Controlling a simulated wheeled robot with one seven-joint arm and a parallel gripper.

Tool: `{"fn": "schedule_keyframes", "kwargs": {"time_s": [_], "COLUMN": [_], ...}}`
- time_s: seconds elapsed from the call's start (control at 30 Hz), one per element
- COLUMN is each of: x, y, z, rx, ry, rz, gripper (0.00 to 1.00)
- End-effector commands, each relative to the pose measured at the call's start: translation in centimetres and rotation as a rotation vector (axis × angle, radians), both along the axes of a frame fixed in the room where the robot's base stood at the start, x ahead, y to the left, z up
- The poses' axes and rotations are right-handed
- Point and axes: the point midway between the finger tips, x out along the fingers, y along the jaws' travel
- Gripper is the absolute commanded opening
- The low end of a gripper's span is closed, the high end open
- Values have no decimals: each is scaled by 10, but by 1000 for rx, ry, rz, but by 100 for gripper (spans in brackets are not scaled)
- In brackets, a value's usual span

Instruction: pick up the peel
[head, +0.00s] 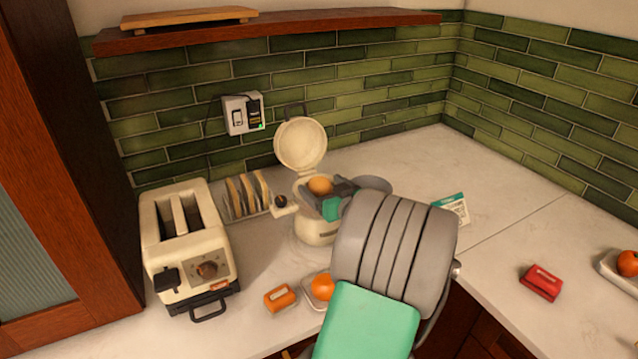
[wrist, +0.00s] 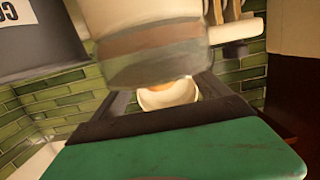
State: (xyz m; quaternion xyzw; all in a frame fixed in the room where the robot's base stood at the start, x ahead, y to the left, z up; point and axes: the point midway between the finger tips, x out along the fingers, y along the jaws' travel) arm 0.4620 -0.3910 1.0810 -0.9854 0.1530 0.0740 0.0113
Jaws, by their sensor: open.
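The task's peel appears to be the orange-brown dome (head: 320,184) on top of the cream juicer-like appliance (head: 316,231), whose round lid (head: 301,144) stands open behind it. My gripper (head: 328,197) is open at the dome's right side in the head view, very close to it; I cannot tell whether they touch. In the wrist view, the open fingers (wrist: 165,97) frame a thin strip of orange (wrist: 163,87) and the pale lid (wrist: 168,97). The blurred appliance body (wrist: 150,45) hides most of the dome there.
A toaster (head: 187,245) and a rack of slices (head: 246,195) stand left. In front are an orange packet (head: 280,297) and an orange (head: 322,287) on a small dish. A red packet (head: 541,282) lies right, with bare counter around it. A wall shelf (head: 300,28) runs above.

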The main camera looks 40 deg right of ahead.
Motion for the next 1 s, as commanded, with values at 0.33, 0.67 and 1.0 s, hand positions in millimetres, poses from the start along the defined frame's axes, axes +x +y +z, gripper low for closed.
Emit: {"fn": "schedule_keyframes", "kwargs": {"time_s": [0.33, 0.67, 1.0], "x": [-1, -1, -1], "y": [0, 0, 0], "z": [-1, 0, 0], "rx": [0, 0, 0], "ry": [0, 0, 0], "rz": [0, 0, 0], "gripper": [67, 40, 12]}}
